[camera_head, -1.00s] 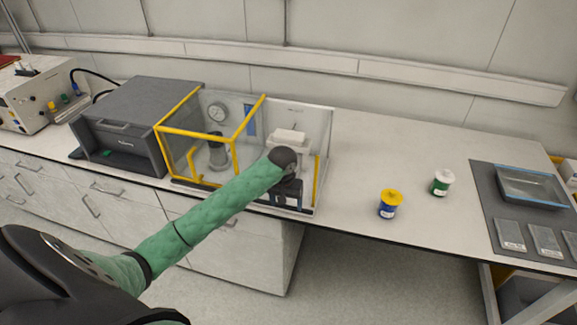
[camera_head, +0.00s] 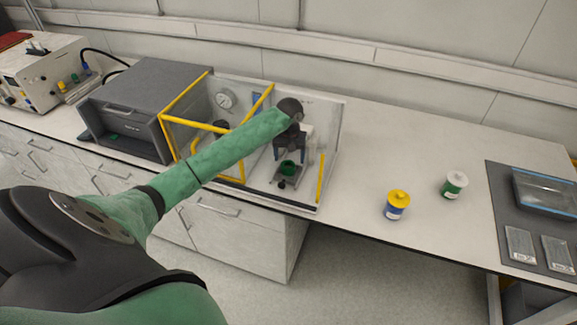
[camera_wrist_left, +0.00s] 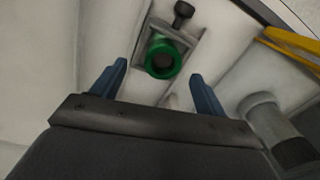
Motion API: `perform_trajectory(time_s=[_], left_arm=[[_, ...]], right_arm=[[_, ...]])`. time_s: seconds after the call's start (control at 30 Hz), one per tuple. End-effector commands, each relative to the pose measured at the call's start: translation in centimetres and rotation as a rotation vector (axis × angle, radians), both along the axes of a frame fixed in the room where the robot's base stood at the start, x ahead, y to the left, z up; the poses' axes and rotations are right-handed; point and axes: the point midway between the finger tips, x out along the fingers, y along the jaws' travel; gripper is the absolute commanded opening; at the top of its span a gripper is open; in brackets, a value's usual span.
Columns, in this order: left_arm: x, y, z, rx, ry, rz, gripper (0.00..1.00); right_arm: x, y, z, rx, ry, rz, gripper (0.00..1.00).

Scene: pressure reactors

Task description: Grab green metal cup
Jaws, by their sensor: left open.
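The green metal cup (camera_head: 288,168) sits in a small metal holder (camera_head: 279,180) inside the clear, yellow-framed enclosure. In the left wrist view the cup (camera_wrist_left: 162,60) shows from above, its round mouth open and dark inside. My left gripper (camera_head: 290,150) is open and empty, reaching into the enclosure just above and behind the cup. In the left wrist view its two blue fingers (camera_wrist_left: 160,85) are spread apart, with the cup ahead between their lines and not touched. My right gripper is in neither view.
Yellow bars (camera_head: 322,178) and clear panels stand close around my left arm. A pressure gauge (camera_head: 225,98) is at the enclosure's back. A yellow-lidded jar (camera_head: 397,204) and a white-lidded jar (camera_head: 454,184) stand to the right. The counter between is clear.

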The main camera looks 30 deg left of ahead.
Motion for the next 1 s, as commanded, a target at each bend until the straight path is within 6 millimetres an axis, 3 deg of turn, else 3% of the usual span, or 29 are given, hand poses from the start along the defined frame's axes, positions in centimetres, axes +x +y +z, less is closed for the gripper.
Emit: perform_trajectory(time_s=[0.03, 0.2, 0.4, 0.63, 0.9, 1.0], left_arm=[[0.0, 0.2, 0.0, 0.0, 0.003, 0.001, 0.74], [-0.1, 0.4, -2.1, -0.001, 0.003, 0.001, 0.74], [-0.1, 0.4, -3.6, 0.0, 0.001, 0.001, 0.74], [0.0, 0.4, -3.7, 0.0, 0.0, 0.0, 0.74], [0.0, 0.4, -3.7, 0.0, 0.0, 0.0, 0.21], [0.0, 0.4, -3.7, 0.0, 0.0, 0.0, 0.21]], right_arm=[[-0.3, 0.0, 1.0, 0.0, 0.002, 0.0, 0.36], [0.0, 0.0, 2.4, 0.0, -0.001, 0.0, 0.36], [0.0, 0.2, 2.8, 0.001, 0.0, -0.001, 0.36], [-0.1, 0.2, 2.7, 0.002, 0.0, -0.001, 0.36], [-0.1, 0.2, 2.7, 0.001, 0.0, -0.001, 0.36], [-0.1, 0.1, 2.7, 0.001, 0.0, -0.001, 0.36]])
